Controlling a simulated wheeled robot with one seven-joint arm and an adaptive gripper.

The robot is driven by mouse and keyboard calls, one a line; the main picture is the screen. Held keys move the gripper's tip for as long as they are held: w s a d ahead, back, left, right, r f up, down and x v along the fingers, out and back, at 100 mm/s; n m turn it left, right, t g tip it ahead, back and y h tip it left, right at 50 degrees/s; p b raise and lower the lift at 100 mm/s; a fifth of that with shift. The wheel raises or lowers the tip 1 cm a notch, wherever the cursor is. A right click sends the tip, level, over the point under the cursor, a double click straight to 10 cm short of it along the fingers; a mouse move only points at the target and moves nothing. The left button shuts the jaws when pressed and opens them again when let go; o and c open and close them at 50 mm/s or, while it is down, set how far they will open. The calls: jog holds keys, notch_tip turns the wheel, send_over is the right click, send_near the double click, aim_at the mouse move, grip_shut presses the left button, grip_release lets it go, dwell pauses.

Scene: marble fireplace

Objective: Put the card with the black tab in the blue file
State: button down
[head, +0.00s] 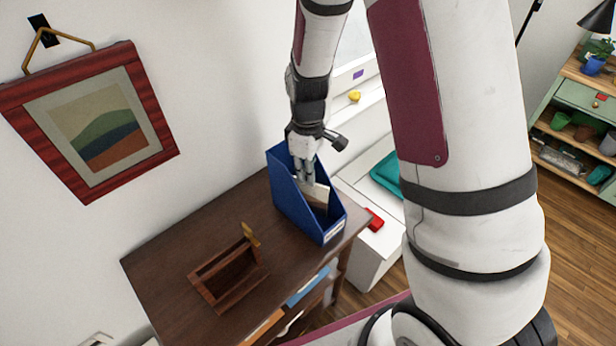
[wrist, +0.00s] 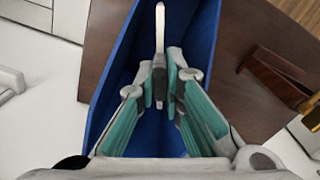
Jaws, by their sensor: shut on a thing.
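The blue file (head: 287,208) stands open-topped near the right end of the brown desk; its blue walls also surround my fingers in the wrist view (wrist: 206,40). My gripper (head: 306,180) points down into the file's opening, shut on a pale card (head: 317,190). In the wrist view the card (wrist: 160,35) shows edge-on between my fingertips (wrist: 163,85), inside the outline of the file. A dark piece sits at the fingertips; I cannot tell whether it is the black tab. The card's lower edge is hidden, so contact with the file's floor cannot be told.
A wooden rack (head: 212,292) with a yellowish-brown piece (head: 250,235) at its back stands left of the file on the desk (head: 165,260). A red object (head: 374,219) and a teal item (head: 387,175) lie on the white surface at right. A framed picture hangs on the wall.

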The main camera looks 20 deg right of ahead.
aim_at(308, 192)
jog(key=shift+f, duration=1.05)
jog(key=shift+f, duration=0.15)
jog(key=c, duration=1.7)
grip_release()
